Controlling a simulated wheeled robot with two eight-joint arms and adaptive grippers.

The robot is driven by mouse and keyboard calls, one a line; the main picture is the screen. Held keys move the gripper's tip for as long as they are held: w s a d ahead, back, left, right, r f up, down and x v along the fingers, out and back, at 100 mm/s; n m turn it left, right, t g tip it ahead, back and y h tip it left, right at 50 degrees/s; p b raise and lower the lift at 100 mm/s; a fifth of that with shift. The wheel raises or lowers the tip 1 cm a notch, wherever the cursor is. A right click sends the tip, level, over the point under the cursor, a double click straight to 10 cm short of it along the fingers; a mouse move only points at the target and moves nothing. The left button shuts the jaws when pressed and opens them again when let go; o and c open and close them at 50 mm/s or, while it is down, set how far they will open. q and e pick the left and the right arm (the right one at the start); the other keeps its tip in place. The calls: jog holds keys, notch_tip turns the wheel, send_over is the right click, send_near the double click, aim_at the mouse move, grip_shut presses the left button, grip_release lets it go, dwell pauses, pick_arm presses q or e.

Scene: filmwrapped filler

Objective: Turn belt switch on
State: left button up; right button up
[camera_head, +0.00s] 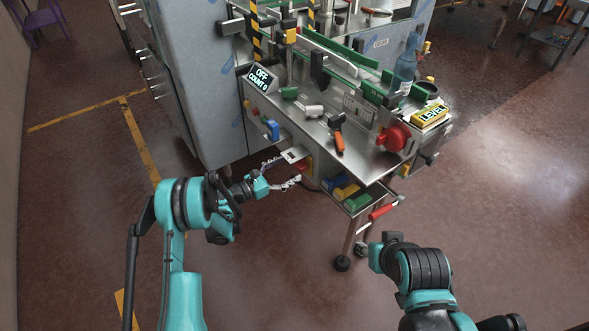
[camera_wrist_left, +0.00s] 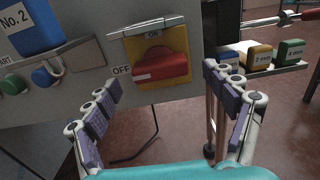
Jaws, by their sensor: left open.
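The belt switch is a red rotary knob (camera_wrist_left: 160,66) on a yellow plate (camera_wrist_left: 178,42) on the machine's front panel. Its handle lies sideways, pointing at the OFF label on the left; an ON label shows above. A grey flap (camera_wrist_left: 148,26) is raised over it. In the head view the switch (camera_head: 304,164) is small, below the table edge. My left gripper (camera_head: 284,172) is open and empty in front of it; in the left wrist view its fingers (camera_wrist_left: 162,92) are spread either side below the knob, apart from it.
A display (camera_head: 262,77) reads OFF, COUNT 0. A blue box (camera_wrist_left: 36,26) and green button (camera_wrist_left: 42,77) sit left of the switch. Several coloured blocks (camera_wrist_left: 260,55) lie on a tray at right. A red emergency button (camera_head: 394,138) and orange-handled tool (camera_head: 339,142) are above.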

aim_at(295, 166)
pick_arm(q)
jog(key=shift+b+x, duration=0.3)
jog(key=shift+x, duration=1.2)
jog(key=c, duration=1.1)
jog(key=shift+m, duration=0.4)
jog(key=m, duration=0.5)
jog(key=shift+m, duration=0.4)
jog(key=shift+s+m, duration=0.1)
jog(key=shift+m, duration=0.2)
